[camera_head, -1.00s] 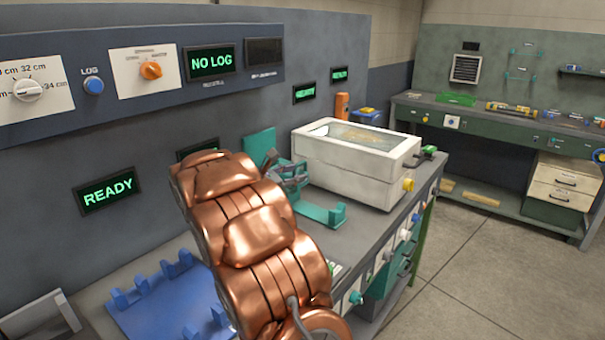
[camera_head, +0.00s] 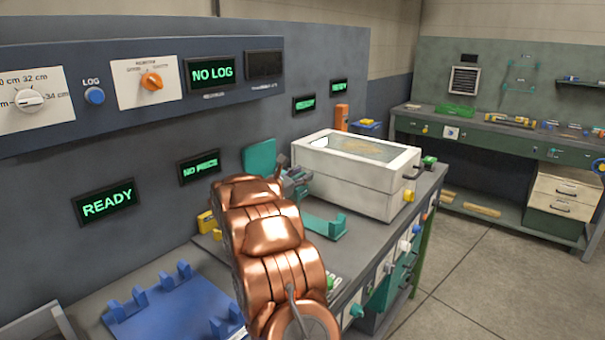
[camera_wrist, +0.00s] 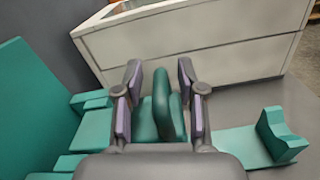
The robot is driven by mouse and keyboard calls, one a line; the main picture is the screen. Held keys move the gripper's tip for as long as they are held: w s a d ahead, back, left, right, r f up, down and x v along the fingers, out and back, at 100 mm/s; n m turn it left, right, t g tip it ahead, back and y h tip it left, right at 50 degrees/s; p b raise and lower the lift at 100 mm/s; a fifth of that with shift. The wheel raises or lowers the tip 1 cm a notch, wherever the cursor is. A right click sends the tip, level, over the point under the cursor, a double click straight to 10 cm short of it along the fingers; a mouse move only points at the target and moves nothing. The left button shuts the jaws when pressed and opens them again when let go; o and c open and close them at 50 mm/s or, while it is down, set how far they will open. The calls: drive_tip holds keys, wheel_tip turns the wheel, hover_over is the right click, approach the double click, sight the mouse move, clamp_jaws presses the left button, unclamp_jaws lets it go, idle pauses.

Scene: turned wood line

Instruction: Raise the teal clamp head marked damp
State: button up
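A teal clamp has an upright plate (camera_head: 260,157) and a low bed with an upturned end (camera_head: 333,228) on the bench, in front of the white box. In the wrist view a teal upright piece (camera_wrist: 165,108), seemingly the clamp head, stands between the fingers of my gripper (camera_wrist: 160,82). The plate (camera_wrist: 32,110) is at left and the upturned end (camera_wrist: 278,135) at right. My fingers stand on either side of the piece, with gaps showing. In the head view my gripper (camera_head: 294,182) is partly hidden behind my copper arm. No "damp" marking is readable.
The white box (camera_head: 350,185) with a clear lid stands close behind the clamp. A blue cradle (camera_head: 165,310) lies at lower left and a yellow block (camera_head: 207,222) is beside my arm. Wall displays read READY (camera_head: 107,203), NO LOG (camera_head: 212,73) and apparently NO PIECE (camera_head: 199,167).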

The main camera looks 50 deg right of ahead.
drive_tip(key=shift+d, duration=0.25)
drive_tip(key=shift+r, duration=0.1)
clamp_jaws()
idle(0.5)
